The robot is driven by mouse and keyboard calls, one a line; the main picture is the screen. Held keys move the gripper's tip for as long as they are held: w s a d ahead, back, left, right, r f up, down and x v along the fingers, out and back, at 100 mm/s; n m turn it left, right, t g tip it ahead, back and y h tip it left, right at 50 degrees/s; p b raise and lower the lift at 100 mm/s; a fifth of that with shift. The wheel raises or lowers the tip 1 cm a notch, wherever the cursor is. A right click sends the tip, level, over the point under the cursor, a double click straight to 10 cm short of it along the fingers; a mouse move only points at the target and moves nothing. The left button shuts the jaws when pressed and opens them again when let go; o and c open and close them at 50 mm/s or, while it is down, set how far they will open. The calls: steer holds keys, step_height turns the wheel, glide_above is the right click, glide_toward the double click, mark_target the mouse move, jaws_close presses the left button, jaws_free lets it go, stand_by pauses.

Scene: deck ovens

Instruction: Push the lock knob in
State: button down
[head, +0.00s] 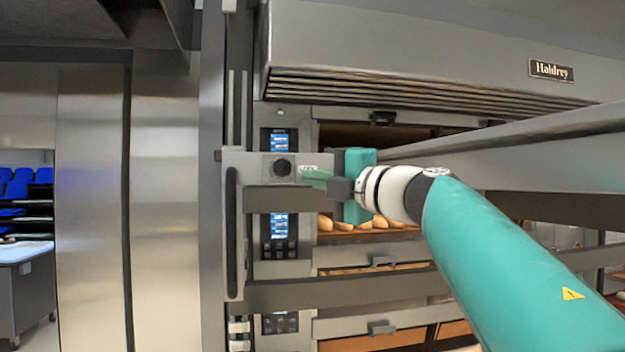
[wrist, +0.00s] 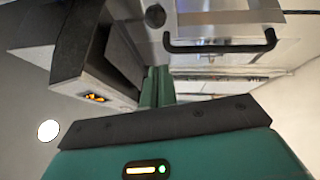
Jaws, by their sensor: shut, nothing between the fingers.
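The lock knob (head: 282,168) is a round black knob on the face of a grey metal bracket (head: 258,165) left of centre in the head view. In the wrist view the dark round knob (wrist: 155,15) shows near the top, beyond my fingers. My gripper (head: 304,176) has teal fingers pointing left, with their tips just right of the knob. In the wrist view my gripper (wrist: 157,70) shows its two fingers close together and empty. The fingers appear apart from the knob; the exact depth gap is hard to tell.
A black vertical handle (head: 231,232) is on the bracket's left side; it shows in the wrist view too (wrist: 220,46). Grey rails run across the oven front. Oven control panels (head: 280,230) and bread loaves (head: 372,222) lie behind. A steel cabinet (head: 160,200) stands left.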

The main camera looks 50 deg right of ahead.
mark_target(286, 170)
steer(key=shift+w+d+r, duration=0.25)
steer(key=shift+w+d, duration=0.2)
steer(key=shift+w, duration=1.1)
steer(key=shift+w+d+r, duration=0.2)
steer(key=shift+w+d, duration=0.2)
steer(key=shift+w, duration=1.1)
steer(key=shift+w+d+r, duration=0.25)
steer(key=shift+w+d, duration=0.2)
steer(key=shift+w, duration=1.1)
steer(key=shift+w+d, duration=0.75)
steer(key=shift+w, duration=0.3)
steer(key=shift+r, duration=0.15)
steer(key=shift+w, duration=0.15)
